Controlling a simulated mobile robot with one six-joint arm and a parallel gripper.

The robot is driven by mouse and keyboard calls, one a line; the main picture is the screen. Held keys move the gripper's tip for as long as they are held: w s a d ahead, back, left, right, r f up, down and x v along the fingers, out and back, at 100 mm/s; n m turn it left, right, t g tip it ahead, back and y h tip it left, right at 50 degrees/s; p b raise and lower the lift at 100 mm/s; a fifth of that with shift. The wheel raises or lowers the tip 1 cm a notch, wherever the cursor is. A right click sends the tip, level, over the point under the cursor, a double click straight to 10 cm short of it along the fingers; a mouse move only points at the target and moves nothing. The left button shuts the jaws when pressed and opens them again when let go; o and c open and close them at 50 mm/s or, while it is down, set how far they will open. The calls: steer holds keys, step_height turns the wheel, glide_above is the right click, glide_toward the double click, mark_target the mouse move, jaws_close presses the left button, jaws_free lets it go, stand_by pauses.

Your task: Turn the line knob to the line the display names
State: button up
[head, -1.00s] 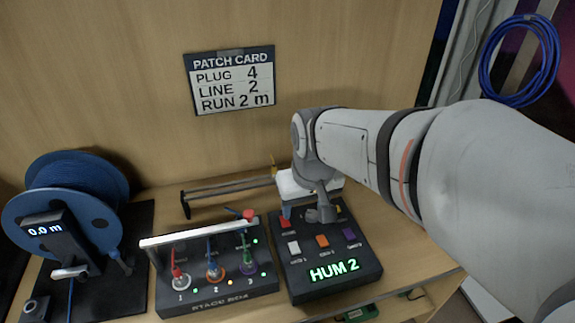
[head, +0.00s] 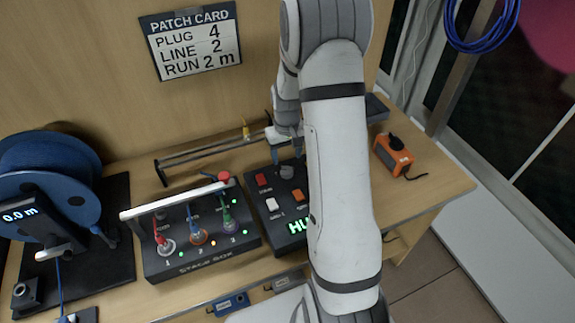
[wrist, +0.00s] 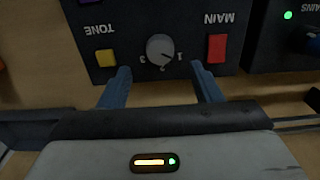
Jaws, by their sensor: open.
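The line knob (wrist: 160,50) is a round grey knob on the dark console (wrist: 127,62), with the marks 3 and 1 readable beside it in the wrist view. Its pointer direction is too blurred to tell. The knob also shows in the head view (head: 286,172). My gripper (wrist: 160,72) is open, its blue fingers apart on the near side of the knob, with nothing between them. The green console display (head: 298,226) shows only "HU"; my arm hides the rest. The patch card (head: 192,42) reads plug 4, line 2, run 2 m.
A red MAIN button (wrist: 217,48) and a yellow TONE button (wrist: 104,57) flank the knob. The stage box (head: 190,255) with plugged cables stands left of the console. A cable reel (head: 40,190) is far left, an orange box (head: 393,157) right.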

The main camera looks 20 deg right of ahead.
mark_target(287, 170)
steer(key=shift+f+p, duration=0.55)
steer(key=shift+f, duration=2.55)
steer(key=shift+c, duration=0.6)
